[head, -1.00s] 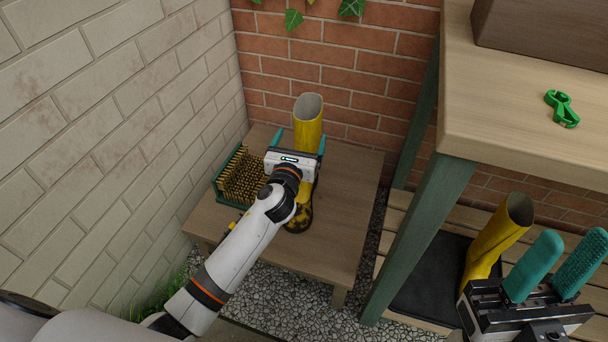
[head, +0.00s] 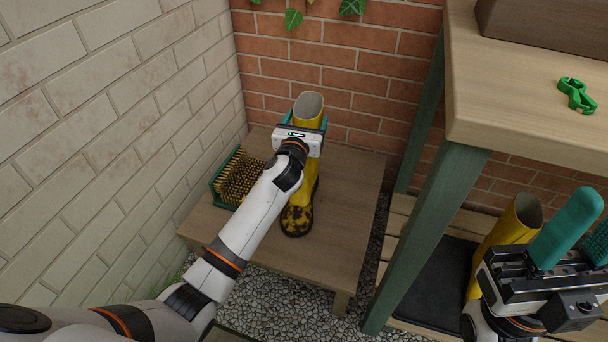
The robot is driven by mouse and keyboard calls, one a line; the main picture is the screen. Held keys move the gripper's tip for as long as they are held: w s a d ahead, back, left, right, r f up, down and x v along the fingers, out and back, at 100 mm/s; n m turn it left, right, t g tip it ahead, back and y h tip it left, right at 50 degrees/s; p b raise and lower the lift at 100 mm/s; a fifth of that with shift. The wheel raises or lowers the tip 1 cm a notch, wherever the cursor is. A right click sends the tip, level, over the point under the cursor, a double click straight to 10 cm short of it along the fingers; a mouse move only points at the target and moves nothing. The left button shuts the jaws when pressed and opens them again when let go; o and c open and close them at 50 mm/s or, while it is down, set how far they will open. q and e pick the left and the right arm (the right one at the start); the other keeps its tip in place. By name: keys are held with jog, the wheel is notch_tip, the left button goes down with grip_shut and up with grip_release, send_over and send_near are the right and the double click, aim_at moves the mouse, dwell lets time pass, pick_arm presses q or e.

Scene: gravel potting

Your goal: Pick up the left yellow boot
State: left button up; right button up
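The left yellow boot (head: 301,175) stands upright on a low wooden table (head: 335,235), with dark soil marks on its foot. My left gripper (head: 305,120) is at the upper part of its shaft, with one teal finger on each side. The fingers look close to the shaft, but I cannot tell whether they press on it. The gripper body hides part of the shaft. My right gripper (head: 586,234) is at the lower right, empty, its teal fingers apart. A second yellow boot (head: 508,232) stands tilted behind it, partly hidden.
A green-edged brush (head: 238,178) with upright bristles lies left of the boot. Brick walls close in the left and back. A taller table's green leg (head: 430,225) stands to the right. Green clippers (head: 576,95) lie on its top. A black tray (head: 432,285) sits below.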

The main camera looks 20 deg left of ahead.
pick_arm(q)
jog(key=c, duration=1.5)
jog(key=shift+r, duration=0.1)
grip_shut()
jog(key=shift+r, duration=0.15)
